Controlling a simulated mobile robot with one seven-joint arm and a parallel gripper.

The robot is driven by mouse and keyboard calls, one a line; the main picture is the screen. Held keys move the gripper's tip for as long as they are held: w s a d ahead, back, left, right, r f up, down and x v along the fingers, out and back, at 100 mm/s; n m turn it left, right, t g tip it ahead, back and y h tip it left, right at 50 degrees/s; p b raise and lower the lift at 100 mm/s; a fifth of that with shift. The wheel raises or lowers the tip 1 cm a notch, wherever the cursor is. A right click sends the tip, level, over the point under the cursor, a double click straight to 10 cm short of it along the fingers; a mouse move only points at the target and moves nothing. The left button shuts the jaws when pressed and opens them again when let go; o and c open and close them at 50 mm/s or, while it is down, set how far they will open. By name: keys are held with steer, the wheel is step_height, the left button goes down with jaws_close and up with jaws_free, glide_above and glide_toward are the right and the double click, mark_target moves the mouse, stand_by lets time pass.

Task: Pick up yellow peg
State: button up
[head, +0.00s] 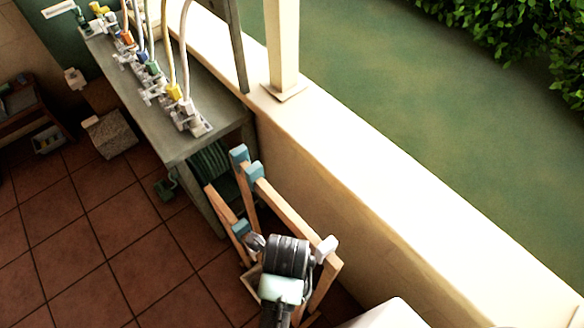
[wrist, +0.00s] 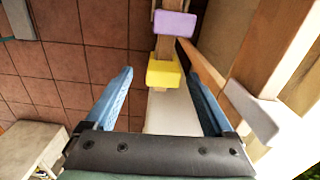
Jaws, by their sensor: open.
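The yellow peg (wrist: 165,75) shows in the wrist view as a small block on a wooden bar, beyond my fingers and between them in the picture. My gripper (wrist: 160,72) is open, its two blue fingers spread to either side, with nothing held. How far the fingertips are from the peg is hard to tell. In the head view my black wrist (head: 287,256) is over the wooden rack (head: 275,195); I cannot make out the yellow peg on the rack there.
A purple peg (wrist: 175,24) is above the yellow one, and a pale grey peg (wrist: 252,110) is right of my right finger. A counter (head: 180,140) with hoses and a cream wall ledge (head: 390,190) stand close by. Floor is open at left.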

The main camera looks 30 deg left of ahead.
steer(key=shift+w+f, duration=0.2)
steer(key=shift+f, duration=2.9)
jaws_close()
steer(key=shift+r, duration=5.05)
